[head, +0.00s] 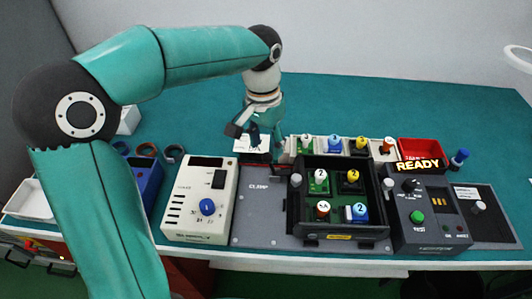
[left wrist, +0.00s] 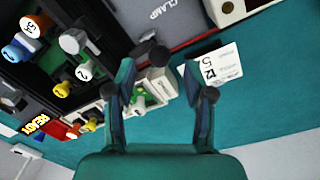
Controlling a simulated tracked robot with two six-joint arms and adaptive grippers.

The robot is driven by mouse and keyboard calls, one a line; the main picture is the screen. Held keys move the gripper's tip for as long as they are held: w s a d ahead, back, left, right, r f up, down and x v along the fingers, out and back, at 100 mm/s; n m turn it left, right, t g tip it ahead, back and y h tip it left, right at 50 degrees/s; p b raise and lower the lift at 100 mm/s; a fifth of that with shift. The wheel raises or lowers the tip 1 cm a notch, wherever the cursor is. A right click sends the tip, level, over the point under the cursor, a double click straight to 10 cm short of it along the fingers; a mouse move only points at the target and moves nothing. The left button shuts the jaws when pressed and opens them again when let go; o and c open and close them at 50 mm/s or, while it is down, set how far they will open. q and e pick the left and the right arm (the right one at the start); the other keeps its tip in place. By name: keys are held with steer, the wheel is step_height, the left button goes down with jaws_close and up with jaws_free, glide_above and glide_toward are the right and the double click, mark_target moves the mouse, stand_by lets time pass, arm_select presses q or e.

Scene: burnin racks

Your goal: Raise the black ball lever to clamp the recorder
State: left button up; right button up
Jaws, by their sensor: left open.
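The recorder appears to be the dark open box (head: 333,230) with several numbered coloured plugs, standing on the grey plate marked CLAMP (head: 258,210). Its corner also shows at upper left in the left wrist view (left wrist: 106,22). My left gripper (head: 258,143) is open at the plate's far edge, behind the box's left end. In the left wrist view a black ball (left wrist: 157,56) lies just beyond the gap between my open fingertips (left wrist: 158,76); I cannot tell whether they touch it. In the head view the ball is not clearly seen. My right gripper is not in view.
A cream device with a blue dial (head: 225,180) stands left of the plate. A dark tester with a green button (head: 430,235) stands right. A row of numbered plugs in a pale holder (head: 295,146) and a red bin (head: 420,147) lie behind. The far table is clear.

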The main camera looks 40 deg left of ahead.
mark_target(266, 155)
arm_select(q)
steer(key=shift+s+d+f, duration=0.1)
steer(key=shift+f, duration=1.75)
jaws_close()
